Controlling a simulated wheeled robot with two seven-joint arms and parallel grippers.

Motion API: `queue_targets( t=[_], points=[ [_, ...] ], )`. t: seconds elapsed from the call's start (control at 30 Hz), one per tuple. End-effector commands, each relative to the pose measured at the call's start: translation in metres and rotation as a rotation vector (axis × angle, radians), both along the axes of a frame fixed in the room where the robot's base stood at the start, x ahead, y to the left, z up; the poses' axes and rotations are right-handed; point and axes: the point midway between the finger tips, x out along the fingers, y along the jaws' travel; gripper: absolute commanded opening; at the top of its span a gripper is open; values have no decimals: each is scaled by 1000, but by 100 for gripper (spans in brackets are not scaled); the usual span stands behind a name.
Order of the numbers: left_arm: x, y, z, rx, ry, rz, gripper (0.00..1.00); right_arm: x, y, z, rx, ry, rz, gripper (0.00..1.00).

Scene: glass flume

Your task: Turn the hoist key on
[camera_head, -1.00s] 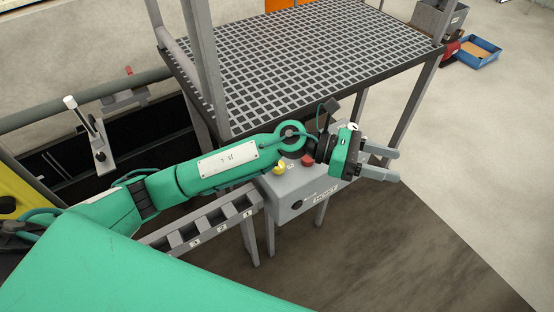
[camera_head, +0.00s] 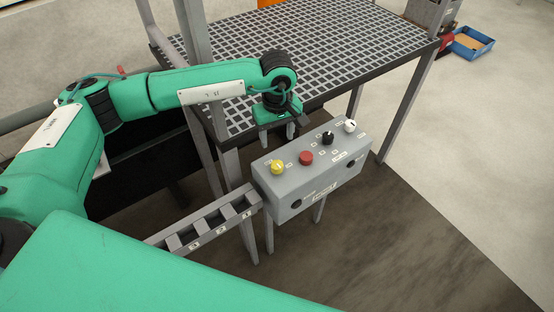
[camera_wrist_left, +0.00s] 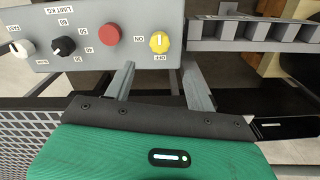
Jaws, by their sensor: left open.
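The grey control box (camera_head: 310,185) stands on legs below the grating. At its left end is a yellow rotary key knob (camera_head: 278,167). The yellow knob also shows in the left wrist view (camera_wrist_left: 159,42), with ON and OFF labels beside it. Its pale mark runs roughly in line with the OFF label. My left gripper (camera_head: 279,131) is open and empty, pointing down behind the box's top face. In the left wrist view its fingers (camera_wrist_left: 161,82) are spread, with the yellow knob beyond the tips and between their lines, apart from them. My right gripper is not in view.
A red button (camera_head: 306,158), a black knob (camera_head: 328,137) and a white knob (camera_head: 350,126) sit along the box top. The grating platform (camera_head: 310,45) is close behind the gripper. A slotted grey rack (camera_head: 205,224) adjoins the box's left side.

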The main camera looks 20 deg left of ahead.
Motion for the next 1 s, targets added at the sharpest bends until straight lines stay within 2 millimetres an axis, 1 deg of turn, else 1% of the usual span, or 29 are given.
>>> queue_targets(
  t=[0.03,0.3,0.5,0.7,0.97,1.0],
  points=[
    [-1,0,-8,0,4,1,56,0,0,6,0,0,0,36],
    [-2,-1,-66,-2,5,1,56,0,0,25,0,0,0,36],
    [-1,-1,-99,-4,5,0,56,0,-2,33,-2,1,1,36],
    [-1,-1,-114,-5,1,1,56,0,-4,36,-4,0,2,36],
    [-1,-1,-116,-5,1,1,56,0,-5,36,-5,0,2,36],
    [-1,-1,-116,-5,1,1,54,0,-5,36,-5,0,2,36]
  ],
)
